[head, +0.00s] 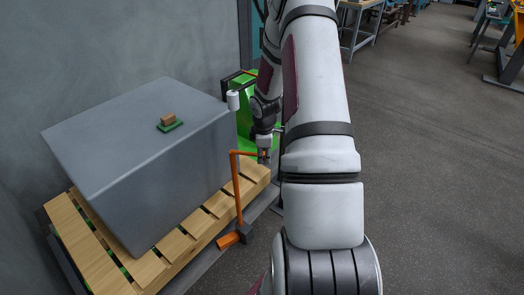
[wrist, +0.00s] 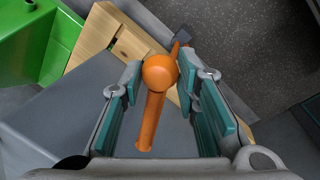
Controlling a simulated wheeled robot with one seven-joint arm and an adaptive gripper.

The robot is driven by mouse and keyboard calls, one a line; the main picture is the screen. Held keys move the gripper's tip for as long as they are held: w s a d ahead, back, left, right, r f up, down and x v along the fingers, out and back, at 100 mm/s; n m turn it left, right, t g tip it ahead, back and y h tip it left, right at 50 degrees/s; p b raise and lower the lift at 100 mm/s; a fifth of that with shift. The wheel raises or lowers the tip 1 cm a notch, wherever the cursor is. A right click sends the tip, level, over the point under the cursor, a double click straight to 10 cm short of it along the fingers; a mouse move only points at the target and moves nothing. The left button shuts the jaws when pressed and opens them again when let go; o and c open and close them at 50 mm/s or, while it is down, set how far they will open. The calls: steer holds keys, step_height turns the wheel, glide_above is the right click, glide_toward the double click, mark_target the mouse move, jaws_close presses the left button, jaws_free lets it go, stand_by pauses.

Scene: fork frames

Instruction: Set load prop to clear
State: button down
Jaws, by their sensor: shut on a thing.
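The load prop is an orange bent bar (head: 238,190). Its upright rises from a dark foot by the pallet's front edge, and its top arm runs right to my gripper (head: 263,156). In the wrist view the orange bar (wrist: 151,118), with a rounded end, lies between the two teal-padded fingers of my gripper (wrist: 160,85). My gripper is shut on this bar. The fingers hide part of its end in the head view. A large grey block (head: 150,170) sits on the wooden pallet (head: 205,222), left of the prop.
A small brown block (head: 168,119) on a green plate lies on the grey block. A green machine (head: 243,120) and a white cylinder (head: 233,100) stand behind the prop. A grey wall is at the left. Open dark floor (head: 430,170) lies to the right.

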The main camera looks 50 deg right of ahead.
steer(key=shift+w+d+r+n+p, duration=0.1)
steer(key=shift+w+d+n+p, duration=0.15)
steer(key=shift+d+n+p, duration=0.3)
steer(key=shift+w+d+n+p, duration=0.25)
steer(key=shift+d+n+p, duration=0.1)
steer(key=shift+n+p, duration=0.3)
steer(key=shift+w+d+n+p, duration=0.5)
steer(key=shift+w+n+p, duration=0.1)
steer(key=shift+p, duration=0.2)
steer(key=shift+w, duration=0.1)
steer(key=c, duration=1.2)
jaws_free()
steer(key=r, duration=0.4)
steer(key=s+r, duration=0.1)
steer(key=r, duration=0.2)
steer(key=s+a+r, duration=0.1)
steer(key=r, duration=0.3)
steer(key=shift+r, duration=0.3)
steer(key=shift+a, duration=0.1)
